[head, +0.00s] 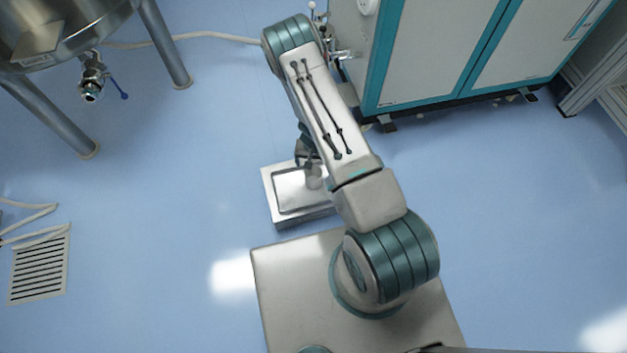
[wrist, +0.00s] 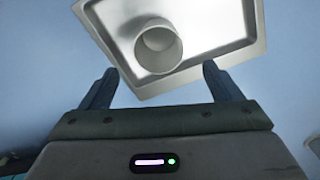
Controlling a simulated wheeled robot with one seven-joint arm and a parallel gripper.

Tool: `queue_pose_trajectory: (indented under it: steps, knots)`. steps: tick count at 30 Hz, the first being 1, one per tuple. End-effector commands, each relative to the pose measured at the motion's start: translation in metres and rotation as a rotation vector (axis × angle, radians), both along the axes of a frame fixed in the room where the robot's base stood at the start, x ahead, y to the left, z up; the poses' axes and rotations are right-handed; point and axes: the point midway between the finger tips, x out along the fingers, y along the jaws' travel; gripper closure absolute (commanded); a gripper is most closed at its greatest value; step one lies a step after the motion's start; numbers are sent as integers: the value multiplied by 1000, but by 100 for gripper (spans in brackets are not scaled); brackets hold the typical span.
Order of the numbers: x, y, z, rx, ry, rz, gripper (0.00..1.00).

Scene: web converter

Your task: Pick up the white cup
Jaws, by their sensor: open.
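The white cup (wrist: 159,48) stands in a shallow metal tray (wrist: 236,22), its open rim facing the camera in the wrist view. In the head view the cup (head: 314,177) shows in the right part of the tray (head: 282,219), partly covered by my arm. My gripper (wrist: 158,80) is open, with one finger at each side below the cup in the wrist view. The fingers look apart from the cup and nothing is between them. In the head view my gripper (head: 308,160) is over the tray's far side, mostly hidden by my arm.
A cabinet with teal edges (head: 435,55) stands at the upper right. A metal vessel on legs (head: 60,30) stands at the upper left. A floor grate (head: 38,268) and hoses (head: 30,215) lie at the left. The blue floor around the tray's left side is clear.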

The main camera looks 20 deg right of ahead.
Motion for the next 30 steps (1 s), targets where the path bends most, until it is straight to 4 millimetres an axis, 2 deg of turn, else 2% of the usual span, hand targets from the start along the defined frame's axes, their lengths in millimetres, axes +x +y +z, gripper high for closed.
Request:
queue_pose_trajectory:
  steps: [1,3,11,19,29,30]
  knots:
    - [-1,0,-13,1,2,0,15]
    - [-1,0,-24,1,2,-1,15]
    - [-2,0,-43,0,1,0,15]
    - [-6,1,-82,0,1,0,15]
    - [-5,1,-87,1,0,0,15]
    - [-5,1,-87,1,0,0,23]
